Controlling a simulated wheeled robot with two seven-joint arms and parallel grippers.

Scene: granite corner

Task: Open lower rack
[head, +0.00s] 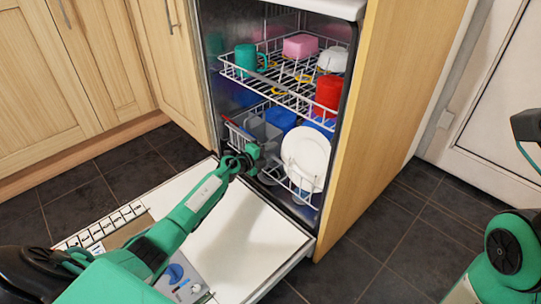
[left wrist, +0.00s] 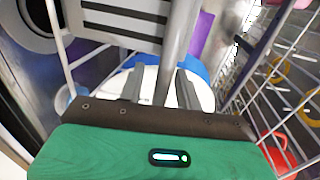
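The dishwasher stands open, with its door (head: 250,235) folded down flat. The lower rack (head: 297,190) is inside the cavity, holding a white plate (head: 305,157), blue items and a grey cutlery basket (head: 262,132). My left gripper (head: 254,158) reaches over the door to the front of the lower rack. In the left wrist view its two dark fingers (left wrist: 160,88) are apart, with white and blue dishes beyond them. A grey bar (left wrist: 180,40) runs close to the fingers; I cannot tell if they touch it. My right gripper is out of view; part of the right arm shows.
The upper rack (head: 273,84) is partly out, above my left gripper, with a green mug (head: 246,59), a pink item (head: 300,46) and a red cup (head: 328,93). A wooden side panel (head: 385,110) bounds the right. Dark floor is free beyond it.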

